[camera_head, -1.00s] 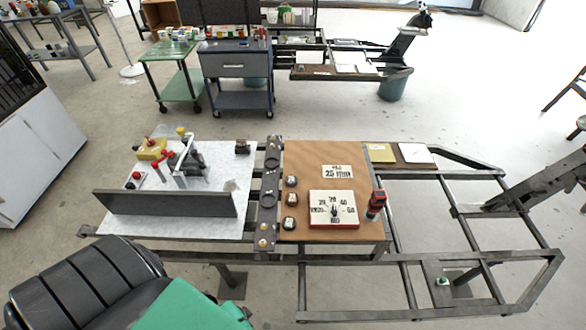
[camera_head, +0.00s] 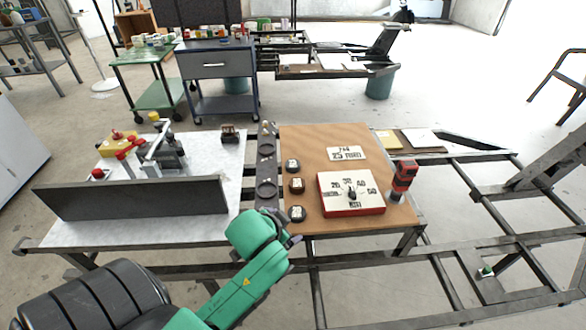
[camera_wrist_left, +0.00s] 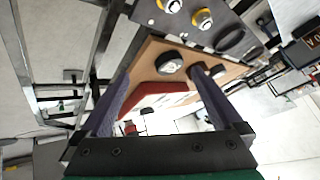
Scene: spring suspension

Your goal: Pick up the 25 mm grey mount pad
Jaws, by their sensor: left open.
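Three small round pads with pale marked tops stand in a column on the brown board (camera_head: 315,145): a far pad (camera_head: 293,165), a middle, browner pad (camera_head: 296,185) and a near, dark pad (camera_head: 296,213). The markings are too small to read, so I cannot tell which is the 25 mm one. A card (camera_head: 346,153) on the board reads 25 mm. My left gripper (camera_head: 289,232) is open and empty, just in front of the near pad at the board's front edge. In the left wrist view, one pad (camera_wrist_left: 169,64) shows beyond the open fingers. My right gripper is out of view.
A red-sided dial box (camera_head: 351,193) and a red-black tool (camera_head: 402,181) stand right of the pads. A dark strip with round recesses (camera_head: 267,168) runs left of them. A dark upright plate (camera_head: 130,199) borders the white table. Yellow-topped knobs (camera_wrist_left: 201,18) show in the left wrist view.

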